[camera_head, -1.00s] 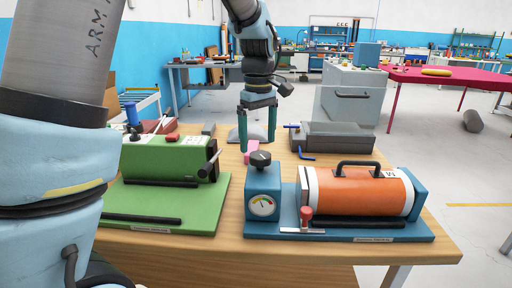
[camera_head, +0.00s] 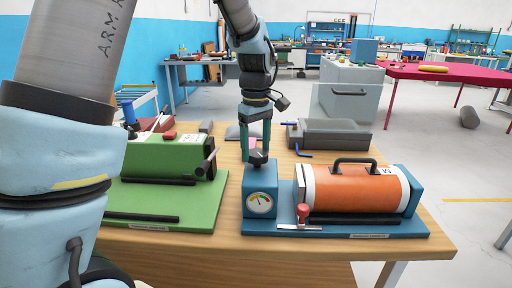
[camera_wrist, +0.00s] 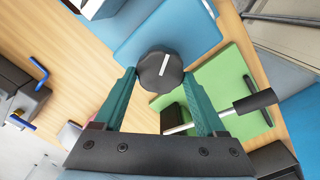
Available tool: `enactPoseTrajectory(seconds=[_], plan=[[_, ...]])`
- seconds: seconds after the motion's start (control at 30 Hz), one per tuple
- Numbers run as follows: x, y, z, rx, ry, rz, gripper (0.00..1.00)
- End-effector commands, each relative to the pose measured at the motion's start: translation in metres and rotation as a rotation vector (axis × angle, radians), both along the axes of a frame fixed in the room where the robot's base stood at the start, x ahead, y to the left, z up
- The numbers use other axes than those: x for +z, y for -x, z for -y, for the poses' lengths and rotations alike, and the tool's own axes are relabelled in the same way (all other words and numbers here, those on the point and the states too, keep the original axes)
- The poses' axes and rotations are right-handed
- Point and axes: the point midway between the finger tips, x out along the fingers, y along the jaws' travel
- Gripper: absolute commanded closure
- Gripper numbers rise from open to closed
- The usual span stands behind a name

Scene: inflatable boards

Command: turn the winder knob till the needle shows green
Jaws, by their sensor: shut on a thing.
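The winder knob (camera_wrist: 160,72) is a dark faceted knob with a white line on top, seen in the wrist view between my fingertips. In the head view the knob (camera_head: 258,158) sits on top of a blue box. My gripper (camera_head: 258,150) comes down from above with its green fingers on either side of the knob, shut on it. The gauge (camera_head: 259,203) on the box's front is a white dial with coloured arcs and a thin needle. The dial is too small to tell which colour the needle points at.
An orange cylinder (camera_head: 350,191) with a black handle lies on the blue base right of the gauge box, with a red-topped lever (camera_head: 303,213) in front. A green machine (camera_head: 167,157) with a side crank stands left.

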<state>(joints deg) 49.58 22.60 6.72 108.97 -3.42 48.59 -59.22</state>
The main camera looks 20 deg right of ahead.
Motion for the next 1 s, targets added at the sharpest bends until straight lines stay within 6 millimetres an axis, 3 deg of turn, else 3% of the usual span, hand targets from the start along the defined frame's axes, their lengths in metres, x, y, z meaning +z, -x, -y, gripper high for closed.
enactPoseTrajectory(seconds=[0.03, 0.37, 0.67, 1.0], plan=[[0.0001, 0.0000, -0.0003, 0.000, -0.001, 0.000, 0.47], [0.0002, 0.0001, -0.0005, 0.000, -0.001, 0.000, 0.82], [0.0005, 0.0001, -0.0002, -0.043, -0.002, -0.002, 0.83], [0.0008, -0.0004, 0.0011, -0.269, -0.001, -0.003, 0.83]])
